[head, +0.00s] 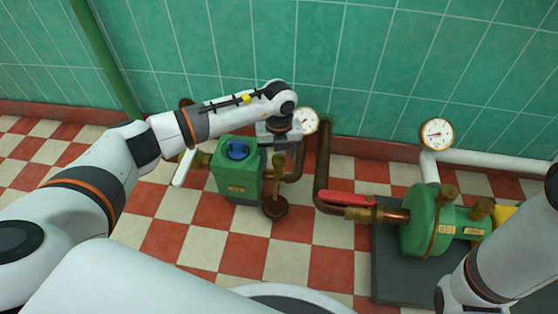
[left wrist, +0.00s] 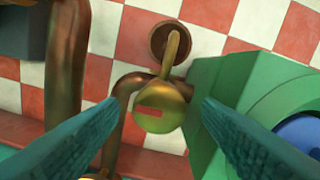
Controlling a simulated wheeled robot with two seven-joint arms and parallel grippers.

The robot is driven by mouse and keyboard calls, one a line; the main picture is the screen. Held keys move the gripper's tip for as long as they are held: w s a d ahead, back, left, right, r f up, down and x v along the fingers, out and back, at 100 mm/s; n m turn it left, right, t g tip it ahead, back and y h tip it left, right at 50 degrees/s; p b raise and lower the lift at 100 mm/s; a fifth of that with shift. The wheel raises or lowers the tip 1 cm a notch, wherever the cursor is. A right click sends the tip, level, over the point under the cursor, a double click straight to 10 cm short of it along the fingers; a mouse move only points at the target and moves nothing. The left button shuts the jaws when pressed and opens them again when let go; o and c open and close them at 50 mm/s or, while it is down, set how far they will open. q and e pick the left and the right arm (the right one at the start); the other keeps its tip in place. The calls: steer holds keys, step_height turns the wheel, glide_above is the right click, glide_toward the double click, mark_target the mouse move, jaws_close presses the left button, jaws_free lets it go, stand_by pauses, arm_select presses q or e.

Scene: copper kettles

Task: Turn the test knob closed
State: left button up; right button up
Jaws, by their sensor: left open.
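A round brass knob (left wrist: 150,118) with a red bar on its face shows in the left wrist view, between my left gripper's two teal fingers (left wrist: 161,106). It looks like the test knob. The fingers are apart, one on each side, and I see no clear contact. In the head view a brass fitting (head: 279,161) shows beside the green box (head: 238,178) with the blue knob (head: 238,149), below my left gripper (head: 279,138). The gripper's fingertips are mostly hidden there. My right gripper is out of view; only part of its arm shows at lower right.
A brown drain cup (head: 275,208) sits below the fitting. Copper pipe (head: 322,165) and a gauge (head: 307,120) stand close on the right. A white lever (head: 184,167), a red lever (head: 348,199) and a green pump-like body (head: 425,225) are nearby. The tiled wall is behind.

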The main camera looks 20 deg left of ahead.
arm_select(q)
steer(key=shift+f, duration=0.4)
steer(key=shift+c, duration=0.5)
steer(key=c, duration=0.9)
